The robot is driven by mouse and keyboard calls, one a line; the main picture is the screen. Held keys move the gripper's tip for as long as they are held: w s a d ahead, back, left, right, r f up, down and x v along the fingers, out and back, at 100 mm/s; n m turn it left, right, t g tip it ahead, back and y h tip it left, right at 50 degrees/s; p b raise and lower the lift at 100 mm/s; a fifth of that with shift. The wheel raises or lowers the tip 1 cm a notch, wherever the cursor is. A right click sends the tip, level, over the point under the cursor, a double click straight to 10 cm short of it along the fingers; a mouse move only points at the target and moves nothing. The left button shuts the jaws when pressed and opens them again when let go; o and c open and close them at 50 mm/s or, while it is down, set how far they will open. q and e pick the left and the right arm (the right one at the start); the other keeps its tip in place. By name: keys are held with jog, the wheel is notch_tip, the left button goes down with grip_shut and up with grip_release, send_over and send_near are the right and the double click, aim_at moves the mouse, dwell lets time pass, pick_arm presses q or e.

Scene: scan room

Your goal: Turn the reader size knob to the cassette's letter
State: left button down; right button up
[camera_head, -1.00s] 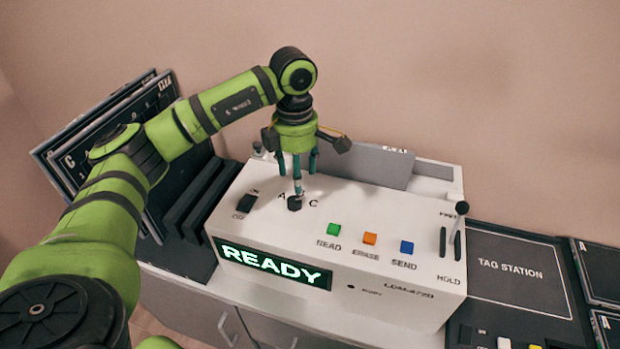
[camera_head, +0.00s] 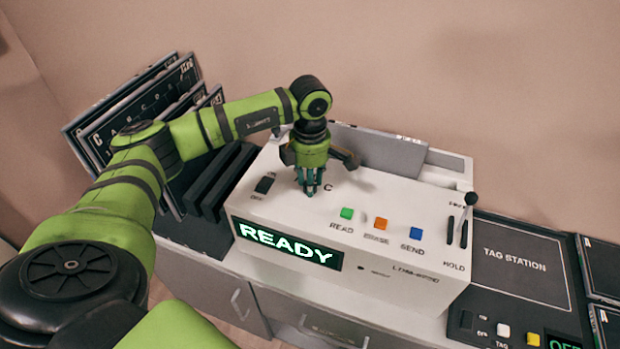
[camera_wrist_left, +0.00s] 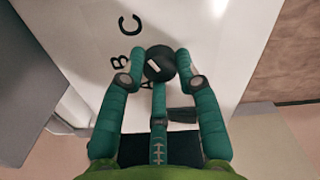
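The white reader (camera_head: 400,265) stands on the counter with a green READY display. Its size knob (camera_wrist_left: 159,62) is small, round and black with a short white mark; the letters A, B and C are printed around it. My left gripper (camera_head: 311,190) points straight down over the knob and hides it in the head view. In the left wrist view its fingers (camera_wrist_left: 160,68) close in around the knob from both sides and below, apparently touching it. A grey slab (camera_head: 375,150), possibly the cassette, stands at the reader's back; its letter is unreadable. My right gripper is out of view.
The reader top also has a black switch (camera_head: 263,186), green (camera_head: 347,213), orange (camera_head: 380,224) and blue (camera_head: 416,233) buttons, and a lever (camera_head: 470,205). Dark panels (camera_head: 120,125) lean at the left. The tag station (camera_head: 515,265) lies at the right.

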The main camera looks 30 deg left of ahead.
pick_arm(q)
jog(key=shift+f+n+b, duration=0.15)
jog(key=shift+n+b, duration=0.75)
jog(key=shift+n, duration=0.5)
jog(key=shift+n+b, duration=0.35)
jog(key=shift+n, duration=0.55)
jog(key=n+b, duration=0.1)
jog(key=n, duration=0.1)
jog(key=shift+n, duration=0.4)
jog(key=n+b, duration=0.1)
jog(key=n, duration=0.2)
jog(key=shift+n, duration=0.3)
jog(key=n+b, duration=0.1)
jog(key=n, duration=1.1)
jog(key=shift+n, duration=0.4)
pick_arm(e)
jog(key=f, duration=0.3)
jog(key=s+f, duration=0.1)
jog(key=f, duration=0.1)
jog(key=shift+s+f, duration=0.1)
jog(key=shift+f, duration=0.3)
